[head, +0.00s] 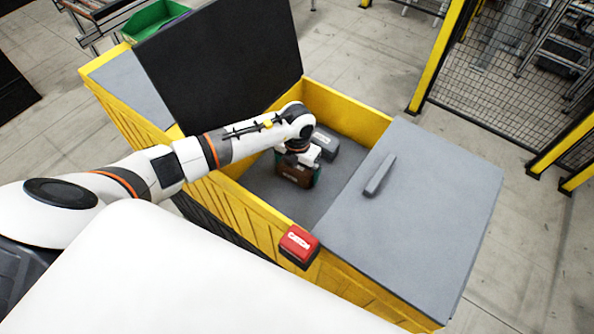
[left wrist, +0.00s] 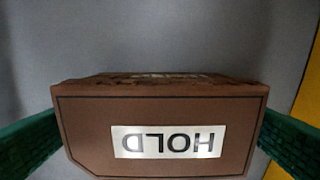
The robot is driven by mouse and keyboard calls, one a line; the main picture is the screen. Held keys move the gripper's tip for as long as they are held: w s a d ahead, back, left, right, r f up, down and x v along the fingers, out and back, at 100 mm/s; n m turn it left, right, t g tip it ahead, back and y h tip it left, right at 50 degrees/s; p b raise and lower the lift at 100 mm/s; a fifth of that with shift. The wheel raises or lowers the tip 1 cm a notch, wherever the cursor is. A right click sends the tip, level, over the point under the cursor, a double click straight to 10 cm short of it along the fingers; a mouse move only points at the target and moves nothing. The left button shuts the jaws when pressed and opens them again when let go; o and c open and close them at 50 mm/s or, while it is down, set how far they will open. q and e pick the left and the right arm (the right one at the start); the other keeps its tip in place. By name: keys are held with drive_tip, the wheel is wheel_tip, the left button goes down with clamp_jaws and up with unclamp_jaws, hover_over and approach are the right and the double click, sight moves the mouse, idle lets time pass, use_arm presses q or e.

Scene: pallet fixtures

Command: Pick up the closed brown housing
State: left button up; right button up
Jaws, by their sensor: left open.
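The brown housing (head: 292,179) sits on the grey floor inside the yellow crate, mostly covered by my left gripper in the head view. In the left wrist view, the housing (left wrist: 160,115) is a closed brown block with a white HOLD label that reads upside down. My left gripper (head: 300,172) is open above and around it. Its green fingers stand at the left and right sides of the housing in the left wrist view, with a narrow gap at the left side. Contact is not clear. My right gripper is out of view.
The yellow crate (head: 345,98) has walls around the opening, a raised black lid (head: 215,65) and a grey cover (head: 425,210) with a handle. A red box (head: 299,245) is at the front rim.

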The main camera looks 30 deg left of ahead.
use_arm(q)
drive_tip(key=shift+f, duration=0.15)
drive_tip(key=shift+c, duration=0.6)
drive_tip(key=c, duration=0.7)
